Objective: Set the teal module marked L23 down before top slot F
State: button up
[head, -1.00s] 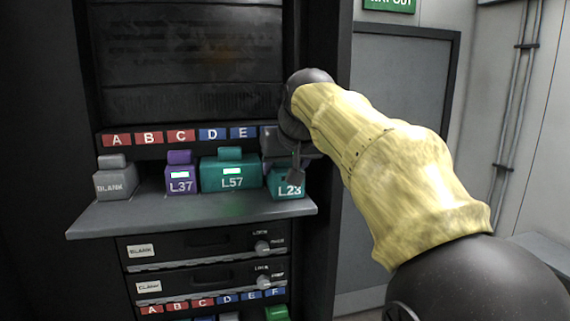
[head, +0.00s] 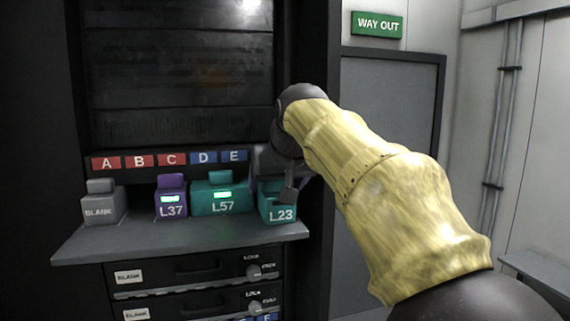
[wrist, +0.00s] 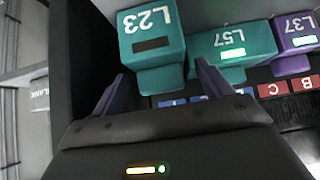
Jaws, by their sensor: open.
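The teal module marked L23 (head: 278,214) stands on the shelf at its right end, below the right end of the label row. It is upright, and its label and dark, unlit window show upside down in the wrist view (wrist: 152,35). My open gripper (wrist: 160,76) has one finger on each side of the module's rear grip block, with gaps visible. In the head view my gripper (head: 287,180) covers the module's upper right part. The label for slot F is hidden behind my gripper.
Left of L23 stand a wider teal module L57 (head: 220,200), a purple module L37 (head: 172,197) and a grey blank (head: 101,205). The shelf (head: 180,238) is bare along its front. Labels A to E (head: 170,160) run above. The cabinet's dark side post is close right.

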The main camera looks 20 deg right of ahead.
jog(key=v, duration=1)
jog(key=shift+s+b, duration=0.15)
jog(key=shift+b, duration=0.25)
